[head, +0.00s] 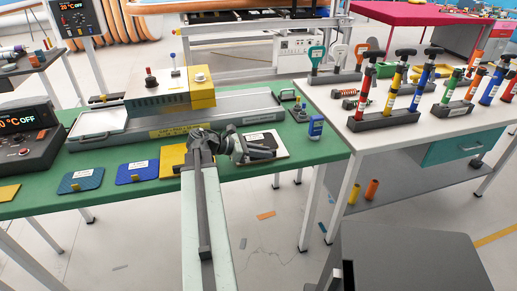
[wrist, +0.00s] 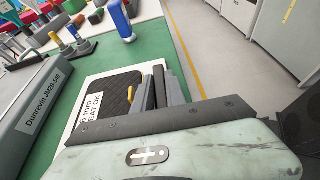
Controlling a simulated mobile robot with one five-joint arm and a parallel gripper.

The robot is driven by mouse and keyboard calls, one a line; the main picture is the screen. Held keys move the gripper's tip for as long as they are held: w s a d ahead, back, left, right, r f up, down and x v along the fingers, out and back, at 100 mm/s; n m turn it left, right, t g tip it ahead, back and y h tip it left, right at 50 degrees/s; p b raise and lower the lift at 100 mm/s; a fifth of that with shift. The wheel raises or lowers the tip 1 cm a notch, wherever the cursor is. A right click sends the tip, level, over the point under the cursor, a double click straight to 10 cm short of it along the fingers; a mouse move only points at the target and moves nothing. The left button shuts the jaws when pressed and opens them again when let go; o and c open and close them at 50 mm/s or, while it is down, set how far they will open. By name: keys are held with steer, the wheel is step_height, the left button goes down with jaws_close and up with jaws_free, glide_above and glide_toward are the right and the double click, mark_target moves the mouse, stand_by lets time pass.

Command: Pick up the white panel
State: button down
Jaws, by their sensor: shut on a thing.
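The white panel (head: 284,151) is at the right end of a row of flat panels on the green table, partly hidden by my gripper (head: 250,151) in the head view. In the wrist view the white panel (wrist: 88,98) shows a white border, a printed label and a dark quilted square. My gripper (wrist: 165,88) is at its right side there, shut on it. The fingertips are partly hidden, and I cannot tell whether the panel is clear of the table.
Blue (head: 137,172), teal (head: 80,181) and yellow (head: 173,160) panels lie to the left. A long grey machine (head: 235,105) stands behind. A blue tagged item (head: 316,127) stands to the right, before a white table (head: 340,100) with several pumps.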

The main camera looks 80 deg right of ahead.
stand_by(0.8)
step_height(320, 180, up, 10)
steer(key=p, duration=1)
steer(key=shift+w, duration=0.1)
